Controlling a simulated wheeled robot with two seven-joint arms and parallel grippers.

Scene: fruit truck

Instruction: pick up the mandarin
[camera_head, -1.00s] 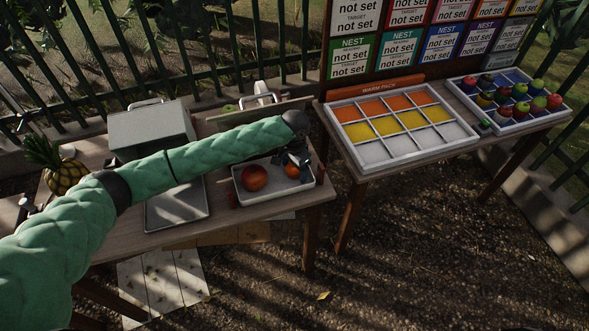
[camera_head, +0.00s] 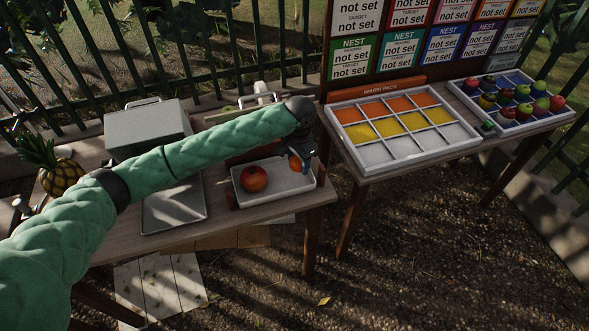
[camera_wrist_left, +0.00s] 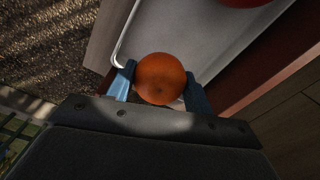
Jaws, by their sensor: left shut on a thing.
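The mandarin (camera_head: 295,163) is a small orange fruit, partly hidden by my left gripper (camera_head: 300,160) in the head view. In the left wrist view the mandarin (camera_wrist_left: 160,79) sits between the two fingers of my left gripper (camera_wrist_left: 160,88), which is shut on it. It is over the right end of the white tray (camera_head: 275,187); the head view suggests it is raised a little above the tray floor. My right gripper is not in view.
A grey metal box (camera_head: 148,128) and a pineapple (camera_head: 62,176) stand left on the wooden table. To the right, a second table holds a white compartment tray (camera_head: 450,146) with coloured cells and a tray of several fruits (camera_head: 515,124). A gap separates the tables.

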